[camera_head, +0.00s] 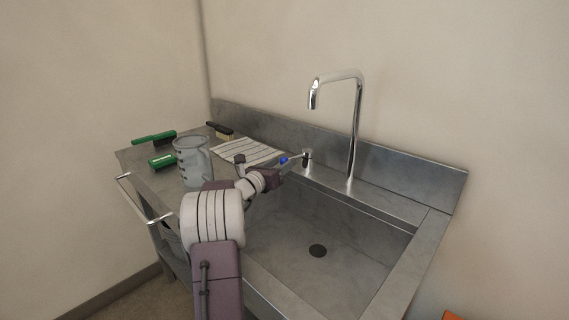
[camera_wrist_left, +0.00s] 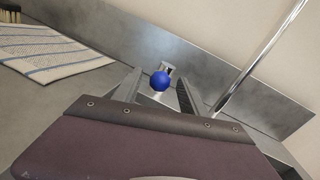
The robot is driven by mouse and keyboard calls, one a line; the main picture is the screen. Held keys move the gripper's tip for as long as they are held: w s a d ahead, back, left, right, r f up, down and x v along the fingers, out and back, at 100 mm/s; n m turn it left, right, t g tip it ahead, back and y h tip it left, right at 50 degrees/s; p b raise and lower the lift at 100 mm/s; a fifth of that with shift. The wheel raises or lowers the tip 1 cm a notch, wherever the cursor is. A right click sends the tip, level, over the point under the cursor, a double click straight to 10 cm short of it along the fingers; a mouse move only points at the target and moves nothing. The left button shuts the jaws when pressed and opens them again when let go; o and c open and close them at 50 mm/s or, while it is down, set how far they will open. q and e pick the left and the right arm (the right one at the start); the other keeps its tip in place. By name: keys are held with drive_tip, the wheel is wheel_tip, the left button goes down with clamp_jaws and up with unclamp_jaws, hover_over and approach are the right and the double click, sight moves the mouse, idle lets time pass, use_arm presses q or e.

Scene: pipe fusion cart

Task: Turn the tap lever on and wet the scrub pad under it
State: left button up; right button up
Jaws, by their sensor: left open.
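The tap (camera_head: 355,120) is a tall chrome spout bent over the sink, with no water showing from it. Its lever (camera_head: 293,158) has a blue knob and stands left of the spout on a chrome base (camera_head: 307,160). My left gripper (camera_head: 282,165) is at the lever. In the left wrist view the blue knob (camera_wrist_left: 160,80) appears between the two open fingers (camera_wrist_left: 158,92); I cannot tell whether they touch it. A green scrub pad or brush (camera_head: 163,161) lies on the left counter, partly behind the jug. My right gripper is not in view.
A clear measuring jug (camera_head: 192,160) stands on the left counter beside a striped cloth (camera_head: 248,151). A green-handled brush (camera_head: 160,139) and a dark-handled brush (camera_head: 222,131) lie farther back. A rail (camera_head: 140,200) runs along the left edge.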

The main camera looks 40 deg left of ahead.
use_arm(q)
drive_tip(key=shift+w+a, duration=0.1)
drive_tip(key=shift+w, duration=0.9)
clamp_jaws()
idle(0.7)
